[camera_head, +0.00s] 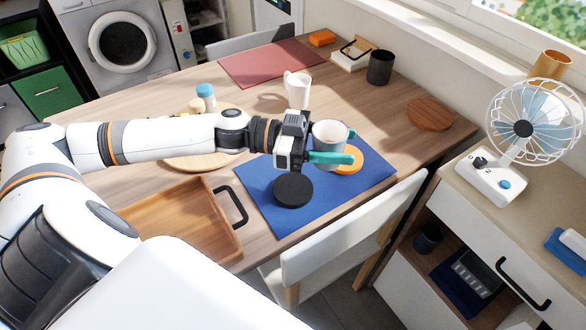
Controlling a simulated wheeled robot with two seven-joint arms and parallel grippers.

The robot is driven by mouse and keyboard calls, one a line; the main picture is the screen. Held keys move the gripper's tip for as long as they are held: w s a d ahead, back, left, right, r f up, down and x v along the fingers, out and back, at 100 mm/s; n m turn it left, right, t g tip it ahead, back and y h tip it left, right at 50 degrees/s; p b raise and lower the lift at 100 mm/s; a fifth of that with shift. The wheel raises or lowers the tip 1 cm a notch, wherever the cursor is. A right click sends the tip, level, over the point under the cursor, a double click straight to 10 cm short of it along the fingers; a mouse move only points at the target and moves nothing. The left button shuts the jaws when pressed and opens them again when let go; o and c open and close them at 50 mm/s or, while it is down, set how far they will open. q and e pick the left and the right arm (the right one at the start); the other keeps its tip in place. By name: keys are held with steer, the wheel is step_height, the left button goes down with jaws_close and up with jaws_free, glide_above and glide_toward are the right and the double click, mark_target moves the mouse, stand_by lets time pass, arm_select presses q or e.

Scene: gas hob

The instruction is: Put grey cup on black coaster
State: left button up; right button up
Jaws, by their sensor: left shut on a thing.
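I cannot tell whether the cup's base touches the orange coaster or is raised. The black coaster (293,191) lies bare on the blue mat (262,209), in front and to the left of the cup. My right gripper is not in view.
A wooden tray (224,242) with a black handle lies left of the mat. A white mug (298,88) stands behind my gripper. A dark cup (380,67) and a round wooden board (430,113) are farther back. A white chair (350,230) stands at the table's front edge.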

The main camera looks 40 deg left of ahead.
arm_select(q)
steer(key=a+f+b, duration=0.1)
steer(key=a+b, duration=0.1)
steer(key=a, duration=0.3)
steer(key=b, duration=0.1)
glide_above(293, 189)
steer(key=w+d, duration=0.3)
steer(key=w, duration=0.1)
steer(key=shift+m+g, duration=0.3)
steer(key=shift+g, duration=0.1)
steer(key=shift+a+f, duration=0.2)
steer(key=shift+f, duration=4.45)
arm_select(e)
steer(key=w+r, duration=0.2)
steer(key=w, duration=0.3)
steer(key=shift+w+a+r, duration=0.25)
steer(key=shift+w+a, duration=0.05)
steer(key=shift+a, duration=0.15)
arm_select(q)
steer(key=shift+f, duration=0.2)
steer(key=o, duration=1.1)
